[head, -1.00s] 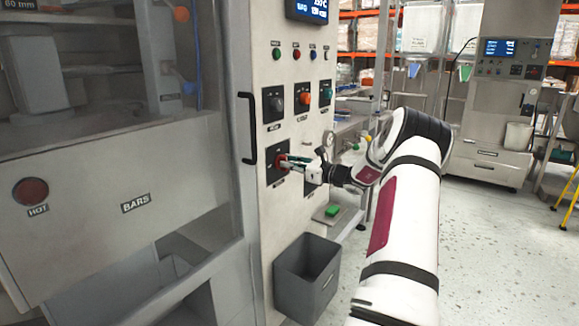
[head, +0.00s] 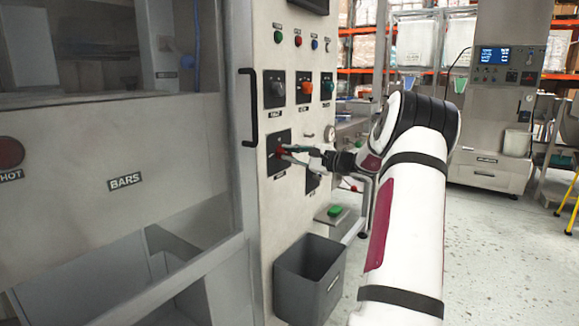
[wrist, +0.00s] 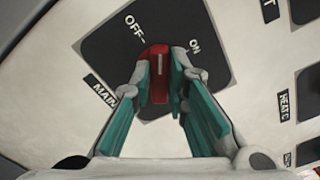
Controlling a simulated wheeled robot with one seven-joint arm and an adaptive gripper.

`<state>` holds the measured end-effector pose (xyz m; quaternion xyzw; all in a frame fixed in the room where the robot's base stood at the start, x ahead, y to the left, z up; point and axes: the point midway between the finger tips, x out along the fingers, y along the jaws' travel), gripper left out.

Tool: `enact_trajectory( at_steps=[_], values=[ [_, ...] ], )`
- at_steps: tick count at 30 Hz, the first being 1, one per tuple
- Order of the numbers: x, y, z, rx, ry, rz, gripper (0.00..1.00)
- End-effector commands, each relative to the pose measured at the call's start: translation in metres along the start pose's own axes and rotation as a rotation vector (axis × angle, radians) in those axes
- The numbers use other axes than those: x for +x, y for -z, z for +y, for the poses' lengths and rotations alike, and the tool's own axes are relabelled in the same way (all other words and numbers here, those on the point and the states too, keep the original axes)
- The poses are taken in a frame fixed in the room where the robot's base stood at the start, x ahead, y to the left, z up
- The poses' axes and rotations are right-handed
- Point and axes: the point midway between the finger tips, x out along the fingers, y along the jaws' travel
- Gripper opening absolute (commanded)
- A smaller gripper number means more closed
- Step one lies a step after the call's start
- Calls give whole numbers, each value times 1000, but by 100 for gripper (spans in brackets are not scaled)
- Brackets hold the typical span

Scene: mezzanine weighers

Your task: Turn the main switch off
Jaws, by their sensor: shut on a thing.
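The main switch is a red handle (wrist: 159,92) on a black plate (wrist: 112,45), with a white line on it. In the wrist view the line points up the picture, between the OFF mark (wrist: 134,23) and the ON mark (wrist: 195,46). The MAIN label (wrist: 103,90) is beside the plate, partly covered by a finger. My gripper (wrist: 160,75) is shut on the red handle, one fingertip on each side. In the head view my gripper (head: 285,151) is at the lower left black plate (head: 272,138) of the panel, and the red handle is mostly hidden.
Other knobs, including an orange one (head: 306,87), sit above on the panel. A vertical black door handle (head: 248,107) is left of the switch. A grey bin (head: 308,275) and a green button (head: 335,211) are below. Open floor (head: 500,250) lies to the right.

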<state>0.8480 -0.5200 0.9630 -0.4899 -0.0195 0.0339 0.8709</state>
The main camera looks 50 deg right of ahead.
Motion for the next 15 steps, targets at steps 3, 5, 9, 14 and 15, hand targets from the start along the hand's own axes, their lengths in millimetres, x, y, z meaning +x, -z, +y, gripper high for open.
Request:
enact_trajectory(
  at_steps=[3, 5, 9, 14, 15],
  values=[
    [0, 4, 6, -113, -1, 3, 0],
    [0, 4, 6, -168, -1, 3, 0],
    [0, 4, 7, -286, -2, 2, 0],
    [0, 4, 7, -398, -2, 2, 0],
    [0, 4, 7, -421, -2, 2, 0]
  ],
)
